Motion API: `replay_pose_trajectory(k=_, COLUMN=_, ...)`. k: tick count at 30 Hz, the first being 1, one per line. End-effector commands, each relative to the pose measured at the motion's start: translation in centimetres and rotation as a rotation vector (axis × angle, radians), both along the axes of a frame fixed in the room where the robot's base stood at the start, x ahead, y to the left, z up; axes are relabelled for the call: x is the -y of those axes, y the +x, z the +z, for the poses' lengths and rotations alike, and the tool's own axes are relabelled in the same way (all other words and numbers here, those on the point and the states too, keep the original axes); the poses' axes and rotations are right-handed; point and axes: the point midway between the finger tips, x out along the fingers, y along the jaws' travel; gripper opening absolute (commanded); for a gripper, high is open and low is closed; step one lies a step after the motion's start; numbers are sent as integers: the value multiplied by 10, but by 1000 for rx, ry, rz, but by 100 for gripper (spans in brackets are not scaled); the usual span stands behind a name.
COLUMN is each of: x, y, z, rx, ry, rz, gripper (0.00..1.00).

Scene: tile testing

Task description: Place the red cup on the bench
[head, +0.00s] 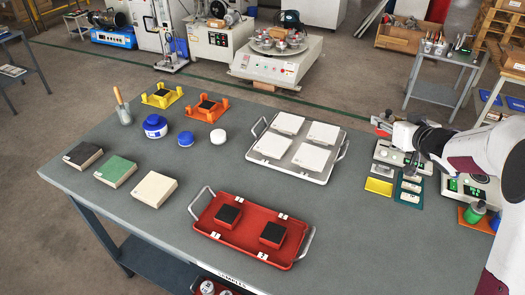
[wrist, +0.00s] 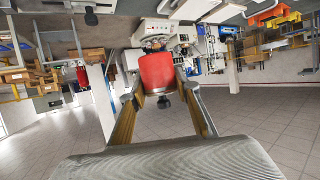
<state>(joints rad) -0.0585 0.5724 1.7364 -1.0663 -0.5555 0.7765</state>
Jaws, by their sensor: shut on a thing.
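The red cup (wrist: 157,72) sits between the two fingers of my gripper (wrist: 160,80) in the wrist view. My gripper is shut on it. In the head view my gripper (head: 388,125) is at the right, in front of the far right part of the bench, and only a small bit of red (head: 382,133) shows at its tip. The arm hides part of the devices behind it. The grey-green bench (head: 375,235) has a wide bare area at its front right. I cannot tell how high the cup is above the bench.
A red tray (head: 224,238) with two dark-topped blocks is front centre. A white tray (head: 253,153) with several pale tiles lies behind it. A small device (head: 388,152), yellow card (head: 379,187) and green bottle (head: 475,212) are at the right. Tiles and blue jars are left.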

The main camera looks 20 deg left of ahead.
Motion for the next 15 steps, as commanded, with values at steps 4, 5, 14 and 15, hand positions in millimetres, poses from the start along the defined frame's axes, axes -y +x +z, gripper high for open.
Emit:
replay_pose_trajectory(k=4, x=-53, y=-13, z=1, rx=1, ry=2, rz=93, gripper=6)
replay_pose_trajectory(k=5, x=-62, y=-16, z=1, rx=2, ry=1, rz=109, gripper=6)
replay_pose_trajectory(k=14, x=-157, y=-54, z=-1, rx=1, ry=2, rz=285, gripper=6)
replay_pose_trajectory(k=15, x=-170, y=-60, z=-2, rx=0, ry=1, rz=309, gripper=6)
